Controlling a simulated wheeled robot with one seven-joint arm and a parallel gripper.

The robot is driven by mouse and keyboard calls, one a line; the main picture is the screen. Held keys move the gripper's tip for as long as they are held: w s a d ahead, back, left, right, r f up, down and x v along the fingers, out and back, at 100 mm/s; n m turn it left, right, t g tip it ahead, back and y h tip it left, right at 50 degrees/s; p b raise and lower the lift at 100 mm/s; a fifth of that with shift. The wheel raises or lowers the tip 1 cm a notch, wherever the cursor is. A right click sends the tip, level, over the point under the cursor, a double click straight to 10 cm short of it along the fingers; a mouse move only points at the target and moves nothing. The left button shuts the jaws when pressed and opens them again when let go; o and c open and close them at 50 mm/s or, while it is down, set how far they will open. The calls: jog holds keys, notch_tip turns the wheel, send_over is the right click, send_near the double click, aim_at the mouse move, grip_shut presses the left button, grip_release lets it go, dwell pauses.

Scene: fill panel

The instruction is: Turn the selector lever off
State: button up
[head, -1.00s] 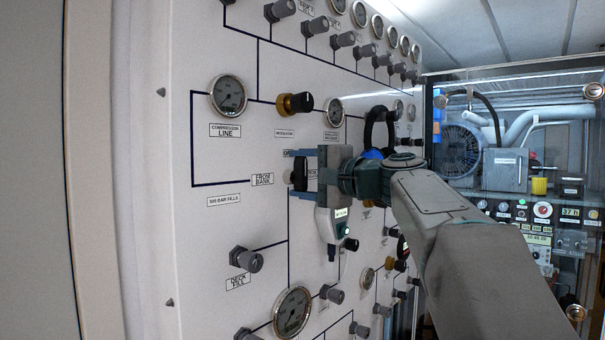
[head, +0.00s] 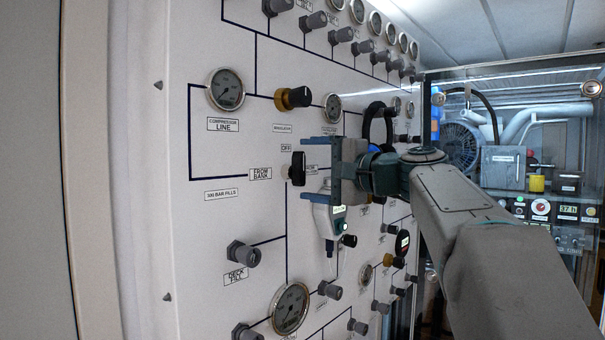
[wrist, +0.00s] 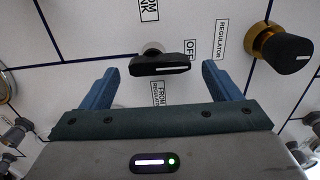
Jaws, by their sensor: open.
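The selector lever (head: 298,168) is a black handle on the white panel. It stands upright in the head view, just below the OFF label (head: 286,148). In the wrist view the lever (wrist: 163,65) lies level, and its white mark runs toward its right end, the side of the OFF label (wrist: 190,48). My gripper (head: 313,169) is open and empty, to the right of the lever and off the panel. Its blue fingers point at the panel, one above and one below the lever's height, with a gap to the lever. The FROM REGULATOR label is partly hidden in the head view.
A brass-based regulator knob (head: 293,98) sits above the lever. The FROM BANK label (head: 261,174) is to its left. The panel left of the lever is mostly bare.

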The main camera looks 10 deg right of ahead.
jog(key=b+v, duration=0.1)
jog(key=v, duration=0.9)
jog(key=shift+s+b, duration=0.2)
jog(key=shift+b, duration=0.15)
jog(key=shift+d, duration=0.1)
jog(key=s+a+f+n+g+h, duration=0.1)
jog(key=a+f+g+h, duration=0.2)
jog(key=f, duration=0.8)
jog(key=s+a+f+n+g+h, duration=0.1)
jog(key=s+a+f+g, duration=0.2)
jog(key=f, duration=0.9)
jog(key=s+f+n+g+h, duration=0.2)
jog(key=s+f+n, duration=0.1)
jog(key=f, duration=0.5)
jog(key=s+a+f+n+g+h, duration=0.1)
jog(key=s+f+n+h, duration=0.1)
jog(key=s+f, duration=0.4)
jog(key=s+a+f+n+g+h, duration=0.1)
jog(key=s+f+n+g+h, duration=0.1)
jog(key=f, duration=0.8)
jog(key=s+n, duration=0.1)
jog(key=s, duration=0.1)
jog(key=shift+s+n+g+h, duration=0.3)
jog(key=shift+n, duration=0.1)
